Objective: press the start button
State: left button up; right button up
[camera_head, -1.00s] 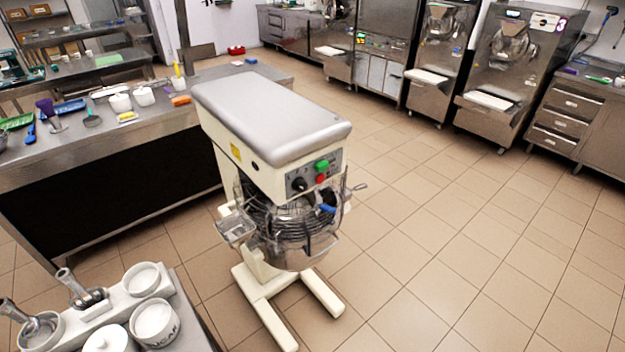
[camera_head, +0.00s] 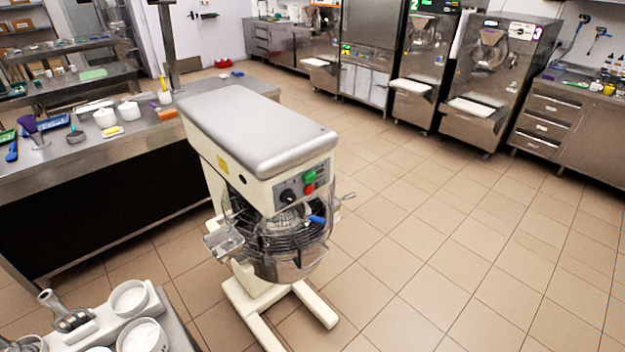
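A planetary mixer (camera_head: 255,130) with a cream body and a grey top stands on the floor in the middle of the head view. Its control panel (camera_head: 299,190) faces right and toward me. The panel carries a green button (camera_head: 309,177), a red button (camera_head: 308,189) just below it and a black knob (camera_head: 288,196) to the left. Which of them is the start button carries no readable label. A wire guard and metal bowl (camera_head: 280,245) sit below the panel. Neither of my grippers shows in the view.
A steel worktable (camera_head: 100,157) with tubs and utensils stands left of the mixer. A counter with white containers (camera_head: 130,297) is at the bottom left. Batch freezers (camera_head: 487,85) and a drawer cabinet (camera_head: 545,125) line the back right. The tiled floor right of the mixer is clear.

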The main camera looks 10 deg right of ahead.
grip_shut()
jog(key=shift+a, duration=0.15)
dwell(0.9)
